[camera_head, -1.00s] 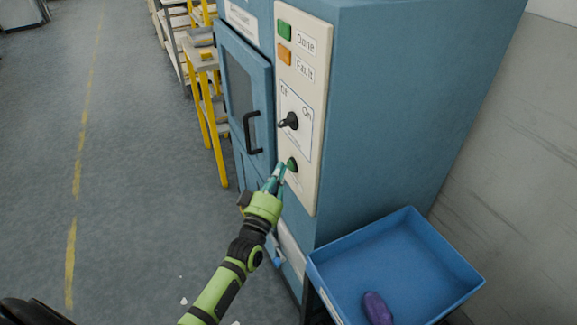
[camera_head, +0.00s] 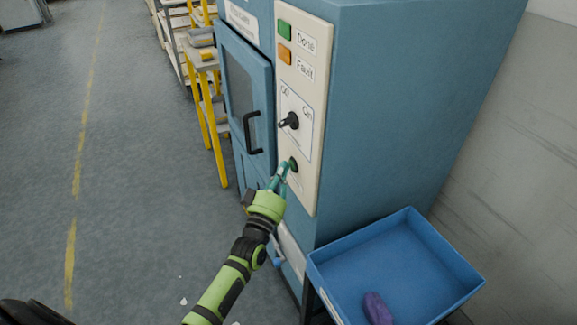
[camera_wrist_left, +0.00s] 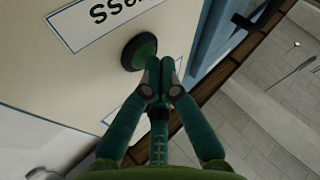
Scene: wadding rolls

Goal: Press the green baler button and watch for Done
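The green baler button (camera_head: 293,164) is low on the cream control panel (camera_head: 305,90). In the left wrist view the button (camera_wrist_left: 139,51) is a green disc in a dark ring. My left gripper (camera_head: 284,166) is at the button, its fingertips (camera_wrist_left: 160,66) together and empty. They overlap the button's lower right edge in the wrist view; I cannot tell whether they touch it. The green Done lamp (camera_head: 284,30) is at the panel top, above the orange Fault lamp (camera_head: 285,55). Neither clearly glows. My right gripper is not in view.
The black Off/On switch (camera_head: 290,121) sits above the button. The blue baler (camera_head: 400,90) has a door handle (camera_head: 251,133) left of the panel. A blue tray (camera_head: 455,262) holding a purple roll (camera_head: 377,309) stands at lower right.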

